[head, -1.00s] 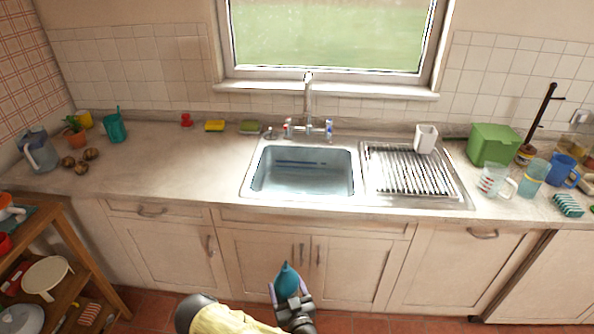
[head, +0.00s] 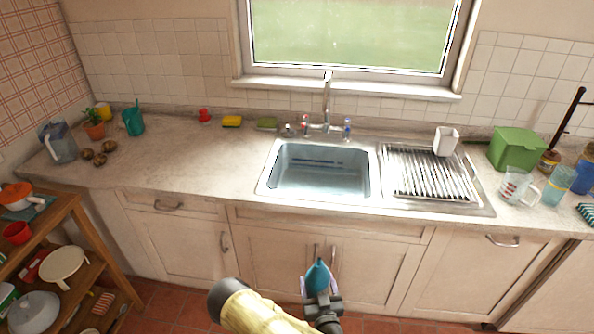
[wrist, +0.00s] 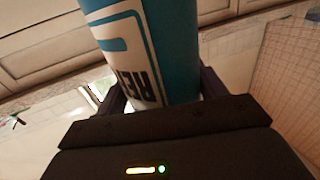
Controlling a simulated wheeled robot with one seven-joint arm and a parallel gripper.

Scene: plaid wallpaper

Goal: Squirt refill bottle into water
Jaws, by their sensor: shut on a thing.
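My gripper (head: 319,292) is shut on the refill bottle (head: 318,277), which is teal with a pointed tip. In the head view the tip points up, in front of the cabinet doors and below the counter edge. In the wrist view the bottle (wrist: 165,45) fills the upper middle, blue and white with dark lettering, between the gripper fingers (wrist: 160,95). The sink basin (head: 318,172) is set in the counter, up and close above the bottle in the picture. Water (head: 315,183) with a bluish look shows inside it.
A tap (head: 326,105) stands behind the sink. A ribbed drainer (head: 430,175) with a white cup (head: 445,141) is to its right. A green box (head: 517,149) and a measuring jug (head: 516,186) stand further right. The counter left of the sink is mostly clear. A wooden shelf (head: 65,215) stands at left.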

